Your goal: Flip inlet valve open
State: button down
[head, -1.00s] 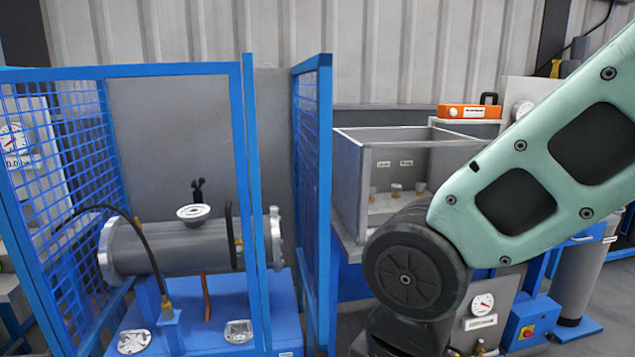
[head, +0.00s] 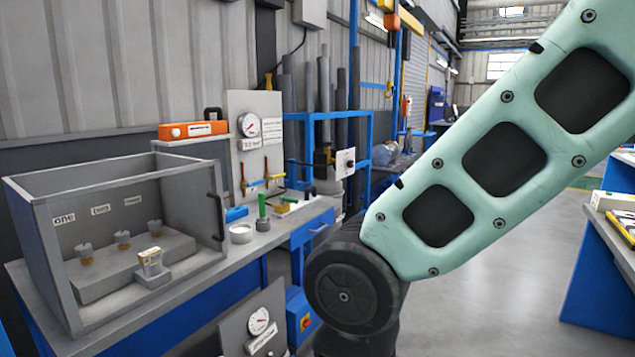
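A grey upright panel (head: 232,115) with a round gauge (head: 249,125) stands at the back of the bench in the head view. My green arm crosses the right half of the view. My gripper is out of view below the dark arm joint.
An open grey box with three small knobs labelled "one", "two" and a third stands on the bench (head: 192,292) at left. A lower gauge panel (head: 285,300) and a blue switch box (head: 298,318) sit below. Open floor (head: 500,270) lies at right.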

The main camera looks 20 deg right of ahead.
aim_at(249, 185)
jog(key=z, duration=0.15)
jog(key=i+l+u, duration=0.5)
jog(key=i+l, duration=0.3)
jog(key=i, duration=0.2)
jog(key=i+l+u, duration=0.45)
jog(key=i+l, duration=0.4)
jog(key=l, duration=0.3)
